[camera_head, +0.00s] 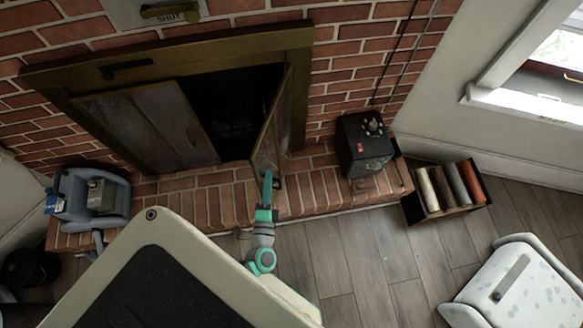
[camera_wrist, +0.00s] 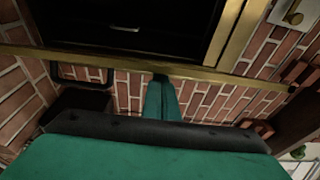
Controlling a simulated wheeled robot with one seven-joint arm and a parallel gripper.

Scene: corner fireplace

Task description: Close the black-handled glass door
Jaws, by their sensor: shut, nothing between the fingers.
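The glass door (camera_head: 270,130) on the right of the brass-framed fireplace (camera_head: 180,62) stands swung open, out over the brick hearth. A small black handle (camera_head: 277,181) shows near its lower outer end. My gripper (camera_head: 268,178) is at that lower end, just left of the handle; I cannot tell whether it touches the door. In the wrist view my green fingers (camera_wrist: 161,90) are together and empty, with their tips at a brass bar (camera_wrist: 100,61). The left glass panels (camera_head: 150,125) cover the left part of the opening. The dark firebox (camera_head: 235,100) shows between.
A black box with knobs (camera_head: 365,145) stands on the brick hearth (camera_head: 320,185) to the right. A crate of rolls (camera_head: 445,190) is on the floor beyond it. A blue-grey container (camera_head: 90,205) stands at left. A pale spotted piece (camera_head: 520,285) is lower right. Wood floor (camera_head: 345,255) is clear between.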

